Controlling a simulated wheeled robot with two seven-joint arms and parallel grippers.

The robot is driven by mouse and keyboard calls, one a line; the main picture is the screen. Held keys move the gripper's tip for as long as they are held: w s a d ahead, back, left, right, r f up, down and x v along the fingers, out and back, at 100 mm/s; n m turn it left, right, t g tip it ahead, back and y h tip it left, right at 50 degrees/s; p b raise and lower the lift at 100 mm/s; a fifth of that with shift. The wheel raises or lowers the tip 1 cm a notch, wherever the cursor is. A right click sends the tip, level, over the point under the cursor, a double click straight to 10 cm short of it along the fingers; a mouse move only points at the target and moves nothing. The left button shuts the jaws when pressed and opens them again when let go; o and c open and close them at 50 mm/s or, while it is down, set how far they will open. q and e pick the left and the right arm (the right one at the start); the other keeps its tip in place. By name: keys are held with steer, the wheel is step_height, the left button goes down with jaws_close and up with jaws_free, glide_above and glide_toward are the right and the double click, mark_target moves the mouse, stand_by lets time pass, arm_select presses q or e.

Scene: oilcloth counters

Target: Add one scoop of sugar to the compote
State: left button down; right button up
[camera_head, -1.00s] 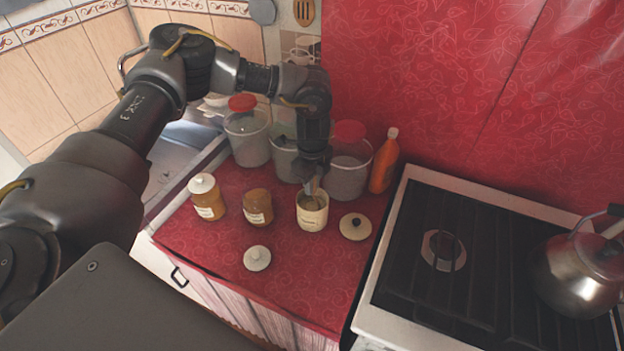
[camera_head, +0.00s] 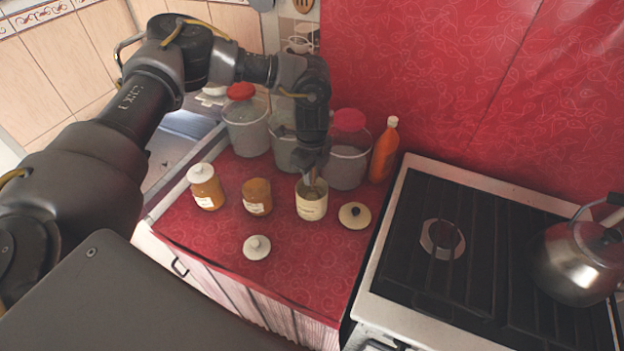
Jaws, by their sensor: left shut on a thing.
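My left gripper (camera_head: 313,177) points down at the mouth of a cream canister (camera_head: 311,206) on the red counter. It is shut on a thin utensil, probably the scoop, whose lower end is inside the canister; its bowl and load are hard to make out. The canister's label is too small to read. Its cream lid with a dark knob (camera_head: 354,216) lies to its right. Behind stand a large clear jar with a red lid (camera_head: 246,126), a middle large jar (camera_head: 284,153) with its top hidden by my arm, and another red-lidded jar (camera_head: 345,167). My right gripper is not in view.
An amber jar with a white lid (camera_head: 206,190) and an open-looking amber jar (camera_head: 257,199) stand left of the canister. A white lid (camera_head: 257,247) lies in front. An orange bottle (camera_head: 385,153) stands at the back. A stove (camera_head: 470,265) with a kettle (camera_head: 575,262) is right.

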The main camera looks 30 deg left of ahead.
arm_select(q)
steer(key=shift+r+p, duration=4.1)
steer(key=shift+r, duration=0.85)
